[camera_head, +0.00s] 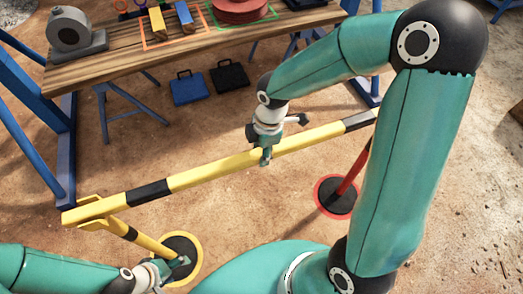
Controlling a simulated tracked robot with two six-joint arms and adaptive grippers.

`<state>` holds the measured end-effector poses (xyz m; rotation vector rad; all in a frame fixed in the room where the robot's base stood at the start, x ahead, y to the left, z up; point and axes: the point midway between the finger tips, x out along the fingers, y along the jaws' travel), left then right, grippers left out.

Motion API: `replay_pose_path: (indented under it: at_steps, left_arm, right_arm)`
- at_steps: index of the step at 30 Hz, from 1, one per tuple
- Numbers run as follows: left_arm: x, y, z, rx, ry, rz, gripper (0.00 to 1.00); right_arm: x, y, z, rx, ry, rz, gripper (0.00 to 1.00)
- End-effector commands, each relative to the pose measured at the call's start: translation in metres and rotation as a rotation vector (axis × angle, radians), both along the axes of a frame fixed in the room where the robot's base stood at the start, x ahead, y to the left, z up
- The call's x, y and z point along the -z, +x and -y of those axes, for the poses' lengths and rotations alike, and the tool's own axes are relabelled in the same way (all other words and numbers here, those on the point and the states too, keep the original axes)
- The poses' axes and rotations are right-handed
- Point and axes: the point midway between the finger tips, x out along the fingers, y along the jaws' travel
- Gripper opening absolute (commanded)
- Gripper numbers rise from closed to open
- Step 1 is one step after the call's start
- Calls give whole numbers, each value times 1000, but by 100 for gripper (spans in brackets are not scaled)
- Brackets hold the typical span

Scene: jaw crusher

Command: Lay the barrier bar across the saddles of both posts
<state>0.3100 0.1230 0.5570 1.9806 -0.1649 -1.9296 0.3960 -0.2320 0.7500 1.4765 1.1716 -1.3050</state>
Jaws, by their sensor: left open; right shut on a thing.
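The yellow and black barrier bar (210,174) runs slantwise from lower left to upper right. My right gripper (265,157) is shut on it near its middle. The yellow and black post (143,241) stands at the lower left on a round base, and its yellow saddle (92,212) shows at the bar's left end. Whether the bar rests in it or is just above, I cannot tell. The red post (352,170) leans in the picture at the right; its top is hidden behind my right arm, near the bar's right end. My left gripper (182,266) is open and empty beside the yellow post's base.
A wooden workbench (130,67) with a grey machine (75,36), coloured blocks and a red reel (240,11) stands at the back. Blue trestles (66,150) flank it. Two cases, blue (188,88) and black (229,76), lie on the sandy ground. The ground below the bar is mostly clear.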

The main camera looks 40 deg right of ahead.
Motion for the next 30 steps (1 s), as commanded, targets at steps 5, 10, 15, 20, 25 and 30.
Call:
replay_pose_path:
  at_steps: [5,10,15,20,25,30]
  left_arm:
    - [0,0,0,0,0,0,66]
    - [1,0,0,0,0,0,66]
    - [0,0,0,0,0,0,66]
    - [1,0,0,0,0,0,66]
    - [0,0,0,0,0,0,66]
    - [0,0,0,0,0,0,66]
  right_arm:
    - [1,-1,0,1,0,-2,0]
    - [2,-1,0,1,1,-3,60]
    - [1,-1,0,0,0,-2,66]
    - [2,-1,0,0,1,-4,66]
    - [1,-1,0,0,1,-3,66]
    - [1,-1,0,0,0,-2,66]
